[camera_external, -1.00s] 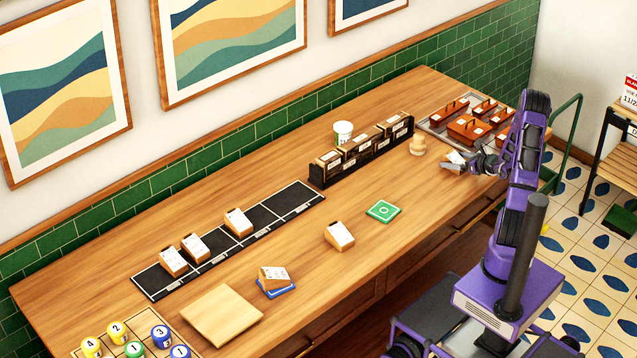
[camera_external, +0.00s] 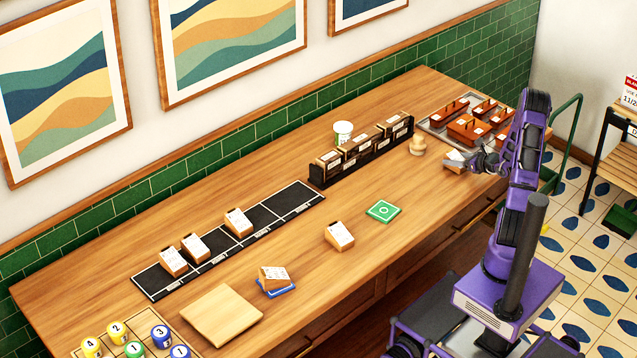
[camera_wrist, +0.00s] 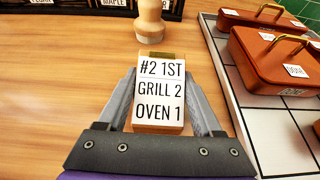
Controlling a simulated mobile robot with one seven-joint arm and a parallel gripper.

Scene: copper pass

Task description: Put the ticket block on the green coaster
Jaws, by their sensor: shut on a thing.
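My gripper (camera_wrist: 159,110) is shut on a wooden ticket block (camera_wrist: 160,92) whose white face reads "#2 1ST GRILL 2 OVEN 1". In the external view my gripper (camera_external: 470,162) and the held block (camera_external: 455,156) are at the right end of the counter, in front of the tray. I cannot tell whether the block touches the counter. The green coaster (camera_external: 383,211) lies flat and empty near the middle of the counter, to the left of my gripper. Another ticket block (camera_external: 339,235) stands on the bare wood left of the coaster.
A tray of copper-coloured pans (camera_external: 468,130) and a wooden peg-like object (camera_external: 417,145) are close to my gripper. A black rack (camera_external: 318,176) stands behind. A ticket block (camera_external: 273,275) sits on a blue coaster (camera_external: 280,292). Several blocks stand on a black strip (camera_external: 150,283).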

